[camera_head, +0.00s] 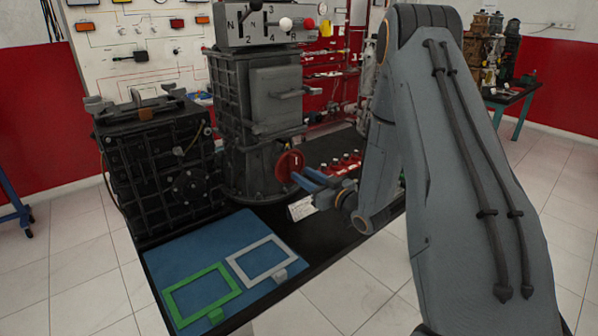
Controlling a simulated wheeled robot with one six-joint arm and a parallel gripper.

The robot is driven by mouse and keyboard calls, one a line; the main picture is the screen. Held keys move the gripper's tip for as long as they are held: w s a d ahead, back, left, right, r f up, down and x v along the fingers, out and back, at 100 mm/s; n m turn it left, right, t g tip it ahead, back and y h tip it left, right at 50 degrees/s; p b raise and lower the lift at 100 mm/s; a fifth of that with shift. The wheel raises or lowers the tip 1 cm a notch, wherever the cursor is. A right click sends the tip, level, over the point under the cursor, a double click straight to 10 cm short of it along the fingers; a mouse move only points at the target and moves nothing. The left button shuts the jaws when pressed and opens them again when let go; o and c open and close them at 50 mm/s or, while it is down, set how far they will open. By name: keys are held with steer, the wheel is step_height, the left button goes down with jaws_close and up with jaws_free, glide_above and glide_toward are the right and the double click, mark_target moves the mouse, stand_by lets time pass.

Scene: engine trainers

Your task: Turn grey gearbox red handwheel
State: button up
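The grey gearbox (262,98) stands upright on the dark bench at the centre. Its red handwheel (287,160) is low on its right front side, with a small white mark on its face. My gripper (299,172) has blue fingers and reaches in from the right. Its fingers are apart, with a gap between them. One fingertip overlaps the lower right part of the wheel, and the other is beside its right edge. I cannot tell whether either finger touches the wheel.
A black engine block (158,165) stands to the left. A blue mat (205,250) with a green frame (200,293) and a grey frame (262,262) lies in front. A shift-gate panel (265,25) tops the gearbox. Several red-topped parts (342,163) sit behind my gripper.

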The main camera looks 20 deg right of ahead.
mark_target(296, 171)
steer(key=shift+x, duration=1.75)
jaws_close()
